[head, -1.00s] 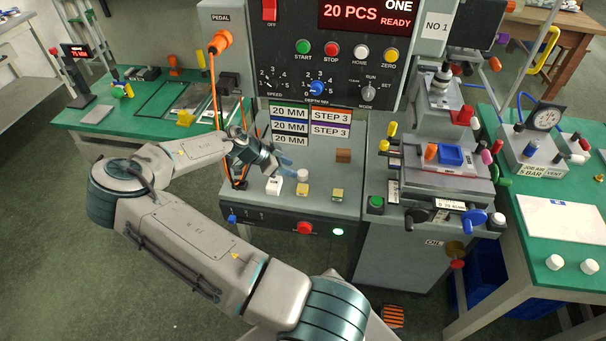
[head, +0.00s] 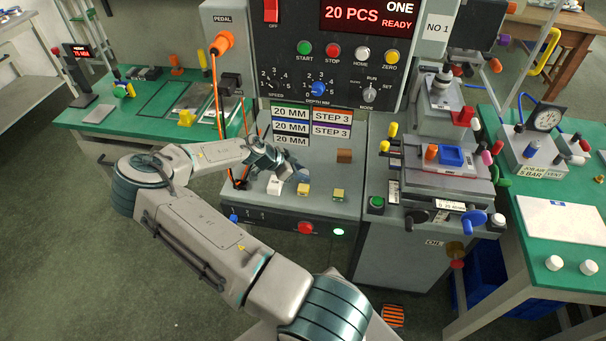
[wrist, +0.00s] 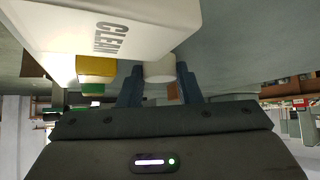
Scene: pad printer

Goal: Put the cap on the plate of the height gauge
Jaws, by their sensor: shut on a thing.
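My gripper (head: 296,172) is over the grey ledge of the printer (head: 320,208). Its blue fingers are shut on a white round cap (wrist: 160,71), seen between the fingertips in the wrist view (wrist: 160,82). In the head view the fingers mostly hide the cap, and I cannot tell whether it still touches the ledge. The height gauge has a dark post with a red-lit display (head: 80,54) and stands on the green bench at the far left. Its flat grey plate (head: 98,114) shows at its foot and looks empty.
A white block marked CLEAN (wrist: 95,25) is close beside the fingers. A yellow block (head: 303,190), a yellow-green block (head: 338,194) and a brown block (head: 344,155) stand on the ledge. Two white caps (head: 554,262) lie at right.

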